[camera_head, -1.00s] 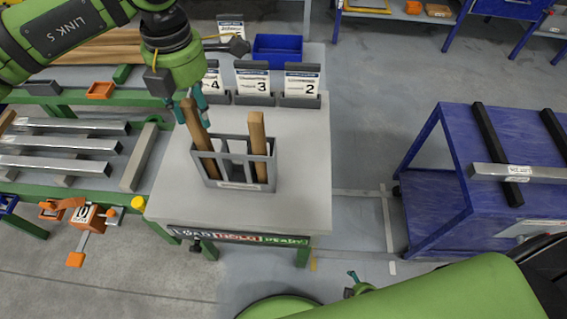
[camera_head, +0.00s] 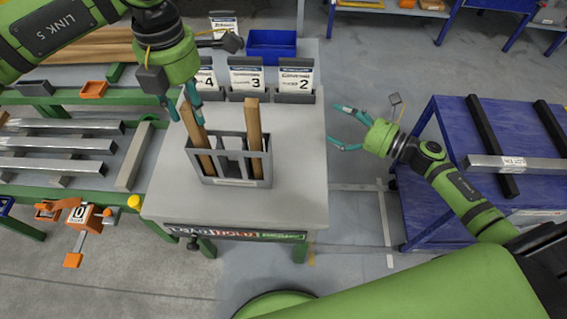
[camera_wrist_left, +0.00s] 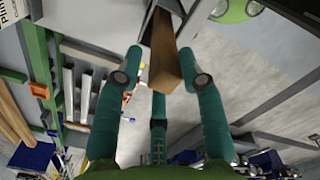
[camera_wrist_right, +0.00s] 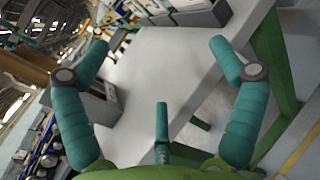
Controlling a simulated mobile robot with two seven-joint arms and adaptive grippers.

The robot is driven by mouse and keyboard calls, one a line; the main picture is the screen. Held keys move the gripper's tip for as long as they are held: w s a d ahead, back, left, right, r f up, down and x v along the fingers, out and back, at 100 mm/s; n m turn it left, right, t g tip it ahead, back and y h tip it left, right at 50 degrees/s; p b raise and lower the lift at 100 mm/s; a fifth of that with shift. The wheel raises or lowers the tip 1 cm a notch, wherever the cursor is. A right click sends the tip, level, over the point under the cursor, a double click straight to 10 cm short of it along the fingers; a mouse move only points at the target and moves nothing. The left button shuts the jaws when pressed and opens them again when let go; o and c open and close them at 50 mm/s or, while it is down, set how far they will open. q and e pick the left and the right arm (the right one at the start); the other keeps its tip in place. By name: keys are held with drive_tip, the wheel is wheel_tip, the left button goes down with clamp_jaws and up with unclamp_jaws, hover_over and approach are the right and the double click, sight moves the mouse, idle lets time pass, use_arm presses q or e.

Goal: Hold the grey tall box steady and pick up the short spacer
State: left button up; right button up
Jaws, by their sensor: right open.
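The grey tall box (camera_head: 235,183) stands upright on the light table, with dividers inside. Two wooden spacers stick out of its top: a leaning one (camera_head: 195,130) at the left and a more upright one (camera_head: 254,125) at the right. I cannot tell which is the short one. My left gripper (camera_head: 181,104) is above the left spacer; in the left wrist view its open fingers lie on either side of that spacer's end (camera_wrist_left: 167,75), with gaps. My right gripper (camera_head: 340,127) is open and empty off the table's right edge, fingers pointing toward the box. The box (camera_wrist_right: 95,108) is partly hidden in the right wrist view.
Numbered card holders (camera_head: 246,80) and a blue bin (camera_head: 271,44) stand at the table's back. A rack with metal bars (camera_head: 60,143) is at the left. A blue cart (camera_head: 440,150) stands at the right. The table right of the box is clear.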

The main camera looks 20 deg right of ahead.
sight(250, 165)
drive_tip(key=s+a+n+g+y, duration=0.2)
drive_tip(key=s+a, duration=0.1)
drive_tip(key=a, duration=0.2)
drive_tip(key=s+a+r+n+g+y, duration=0.1)
drive_tip(key=s+a+n+g+y, duration=0.1)
drive_tip(key=a, duration=0.4)
drive_tip(key=s+a+n+g+y, duration=0.1)
drive_tip(key=s+a+n+g, duration=0.2)
drive_tip(key=a, duration=0.3)
drive_tip(key=shift+s+a+r+n+y, duration=0.15)
drive_tip(key=shift+s+n+y, duration=0.25)
drive_tip(key=shift+s+n, duration=0.35)
drive_tip(key=shift+s+a+g, duration=0.1)
drive_tip(key=shift+a+g, duration=0.2)
drive_tip(key=x, duration=0.6)
drive_tip(key=shift+a, duration=0.2)
drive_tip(key=c, duration=1.3)
